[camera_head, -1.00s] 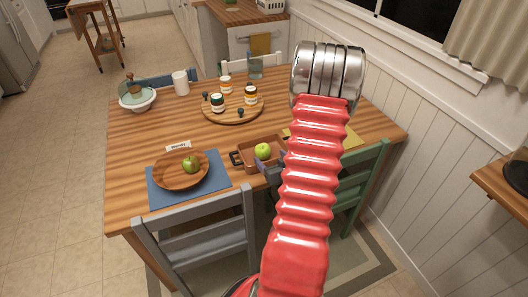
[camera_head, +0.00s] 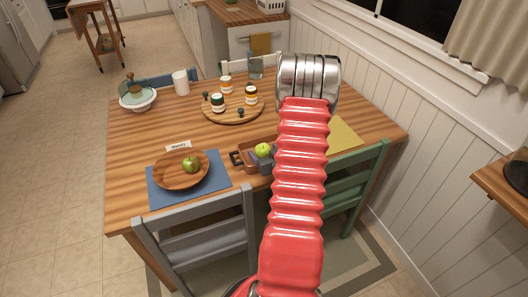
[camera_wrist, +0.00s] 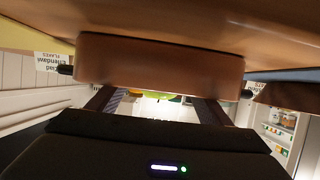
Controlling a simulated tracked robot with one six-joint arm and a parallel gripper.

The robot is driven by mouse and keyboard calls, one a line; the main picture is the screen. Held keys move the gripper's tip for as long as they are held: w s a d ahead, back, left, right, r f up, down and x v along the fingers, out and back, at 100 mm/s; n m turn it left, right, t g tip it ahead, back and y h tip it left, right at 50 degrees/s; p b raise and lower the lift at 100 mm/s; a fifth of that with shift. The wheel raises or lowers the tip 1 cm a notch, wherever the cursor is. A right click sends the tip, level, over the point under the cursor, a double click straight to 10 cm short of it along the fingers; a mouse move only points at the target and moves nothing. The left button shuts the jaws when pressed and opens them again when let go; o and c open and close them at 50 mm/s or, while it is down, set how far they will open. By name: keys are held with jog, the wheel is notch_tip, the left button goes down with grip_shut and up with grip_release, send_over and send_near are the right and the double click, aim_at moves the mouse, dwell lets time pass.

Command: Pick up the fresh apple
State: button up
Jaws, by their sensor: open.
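One green apple (camera_head: 263,149) is in a small brown handled dish (camera_head: 248,163) at the table's near edge. Another green apple (camera_head: 191,164) rests in a round wooden bowl (camera_head: 168,177) on a blue mat. I cannot tell by looks which apple is the fresh one. My gripper (camera_head: 263,160) is open at the dish, just in front of and below the first apple. In the inverted wrist view, the dish (camera_wrist: 160,60) blocks most of the apple, whose green edge (camera_wrist: 155,97) shows between the spread fingers (camera_wrist: 155,103). Contact cannot be told.
A white card (camera_head: 178,146) stands behind the bowl. A round board (camera_head: 235,117) holds several jars farther back. A grey chair (camera_head: 205,235) and a green chair (camera_head: 352,185) stand at the near side. My red arm hides part of the table's right side.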

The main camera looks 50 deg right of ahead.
jog(key=shift+w+d+f, duration=0.25)
jog(key=shift+w, duration=0.25)
jog(key=c, duration=1.2)
